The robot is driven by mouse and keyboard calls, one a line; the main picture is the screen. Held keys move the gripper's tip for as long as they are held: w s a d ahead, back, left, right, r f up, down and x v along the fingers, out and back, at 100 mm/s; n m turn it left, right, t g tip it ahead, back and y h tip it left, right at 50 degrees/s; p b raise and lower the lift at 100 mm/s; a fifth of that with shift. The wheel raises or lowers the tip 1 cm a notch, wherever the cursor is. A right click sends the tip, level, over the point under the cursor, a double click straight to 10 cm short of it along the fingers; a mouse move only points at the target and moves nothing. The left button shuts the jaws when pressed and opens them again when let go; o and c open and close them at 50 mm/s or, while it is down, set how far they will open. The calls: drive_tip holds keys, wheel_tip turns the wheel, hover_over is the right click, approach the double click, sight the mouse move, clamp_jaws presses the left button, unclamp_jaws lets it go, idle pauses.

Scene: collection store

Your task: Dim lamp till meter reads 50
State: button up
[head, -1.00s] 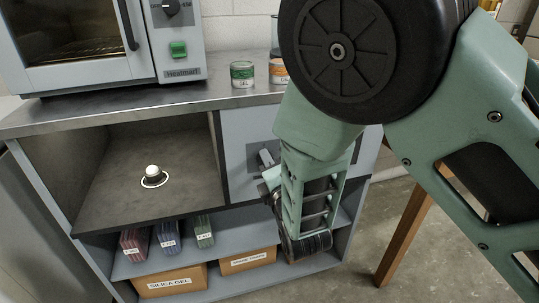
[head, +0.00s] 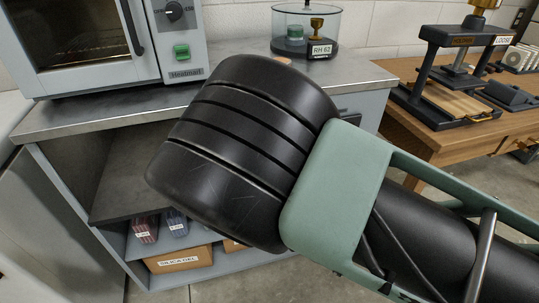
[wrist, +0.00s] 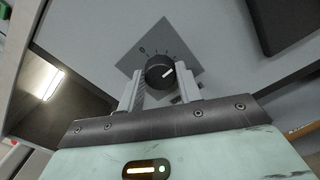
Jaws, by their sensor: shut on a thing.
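In the wrist view a round black knob (wrist: 156,77) with a white pointer line stands on a dark grey scale plate (wrist: 137,62) with a 0 and tick marks. The line points to the right side. My gripper (wrist: 160,85) is shut on the knob, one pale finger at each side. In the head view my arm hides the gripper, the knob and the inner part of the cabinet's open compartment. No meter reading can be made out. A bright light strip (wrist: 48,83) shows against a dark area at the left of the wrist view.
An oven (head: 110,45) stands on the steel-topped cabinet (head: 70,118). A glass-covered dish labelled RH 62 (head: 305,38) is at the back. A wooden table (head: 425,140) with a black press (head: 450,60) stands to the right. Boxes sit on the lower shelf.

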idle(0.4)
drive_tip(key=o, duration=1)
drive_tip(key=v, duration=1.7)
drive_tip(key=shift+s, duration=0.25)
drive_tip(key=shift+r, duration=0.1)
